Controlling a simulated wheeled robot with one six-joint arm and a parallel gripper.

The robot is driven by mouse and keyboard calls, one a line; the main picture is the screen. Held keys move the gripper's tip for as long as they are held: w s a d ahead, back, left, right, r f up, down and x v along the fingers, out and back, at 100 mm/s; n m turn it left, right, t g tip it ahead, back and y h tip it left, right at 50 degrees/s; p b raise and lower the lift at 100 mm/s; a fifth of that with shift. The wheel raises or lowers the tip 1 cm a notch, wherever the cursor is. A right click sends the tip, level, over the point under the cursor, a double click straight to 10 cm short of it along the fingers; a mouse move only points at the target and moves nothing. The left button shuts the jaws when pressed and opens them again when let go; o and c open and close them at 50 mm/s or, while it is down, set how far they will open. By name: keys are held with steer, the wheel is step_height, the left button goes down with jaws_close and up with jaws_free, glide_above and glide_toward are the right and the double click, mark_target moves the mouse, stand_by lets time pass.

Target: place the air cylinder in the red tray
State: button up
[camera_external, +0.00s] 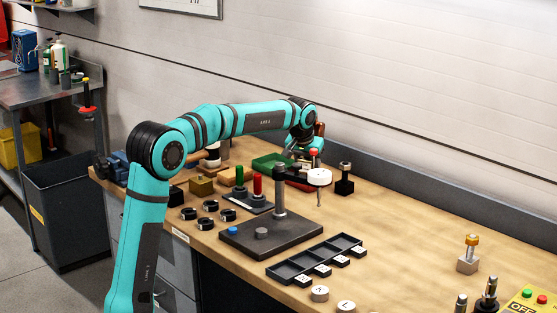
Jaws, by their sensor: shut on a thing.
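My gripper (311,150) is at the far side of the bench, small and partly hidden by the arm's end and by the stand in front. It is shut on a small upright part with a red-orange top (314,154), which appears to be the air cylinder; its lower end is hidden. The red tray (299,185) lies just below, mostly hidden behind the stand's white disc and post. I cannot tell the gap between the part and the tray.
A green tray (269,162) lies left of the red one. A stand with a white disc (318,176) rises in front. Green and red handled pieces (257,186), black rings (208,206) and a slotted black rack (317,258) stand nearer. A black block (345,182) is to the right. The right-middle bench is clear.

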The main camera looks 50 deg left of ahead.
steer(key=o, duration=1.3)
steer(key=shift+f, duration=0.1)
steer(key=v, duration=1.2)
